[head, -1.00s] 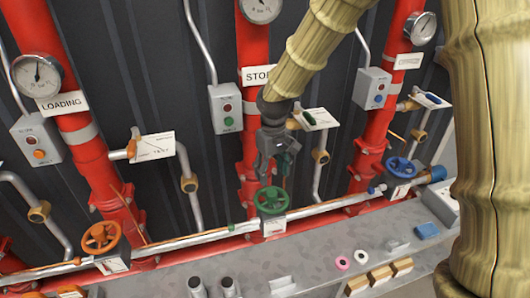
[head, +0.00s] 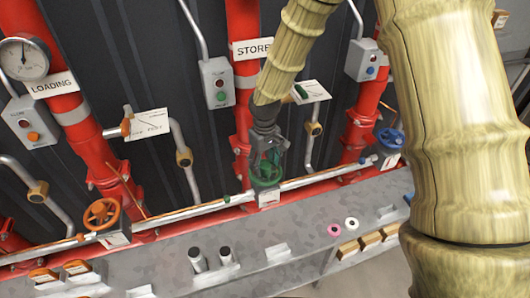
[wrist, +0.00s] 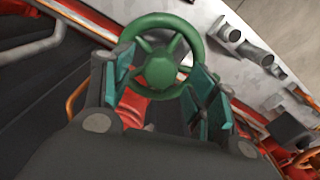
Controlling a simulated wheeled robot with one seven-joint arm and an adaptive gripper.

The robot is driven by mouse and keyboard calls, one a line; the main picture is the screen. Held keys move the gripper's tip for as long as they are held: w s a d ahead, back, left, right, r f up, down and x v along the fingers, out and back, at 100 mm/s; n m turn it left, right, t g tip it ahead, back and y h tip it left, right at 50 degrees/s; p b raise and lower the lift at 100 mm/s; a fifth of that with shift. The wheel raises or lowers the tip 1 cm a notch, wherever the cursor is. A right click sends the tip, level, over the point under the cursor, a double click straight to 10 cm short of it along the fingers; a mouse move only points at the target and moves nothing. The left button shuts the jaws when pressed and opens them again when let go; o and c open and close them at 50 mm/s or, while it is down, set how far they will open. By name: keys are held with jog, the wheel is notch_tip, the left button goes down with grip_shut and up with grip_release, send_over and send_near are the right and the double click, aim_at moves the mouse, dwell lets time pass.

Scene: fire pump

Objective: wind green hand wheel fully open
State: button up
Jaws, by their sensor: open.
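The green hand wheel (head: 265,176) sits on the pipe run at the foot of the middle red riser, below the STORE sign. In the wrist view the green hand wheel (wrist: 160,62) lies ahead of the fingertips, its hub between them. My gripper (head: 266,158) comes down from above, right at the wheel, and partly hides it. In the wrist view my gripper (wrist: 163,75) is open, with one teal-padded finger on each side of the hub. The fingers overlap the lower rim in the picture; I cannot tell whether they touch it.
An orange hand wheel (head: 102,213) is at left and a blue hand wheel (head: 389,140) at right. A grey ledge (head: 180,262) in front bears small cylinders, rings and blocks. A valve with a white tag (head: 312,90) stands close right of my arm.

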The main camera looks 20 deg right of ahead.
jog(key=shift+d+f, duration=0.1)
jog(key=shift+f, duration=0.5)
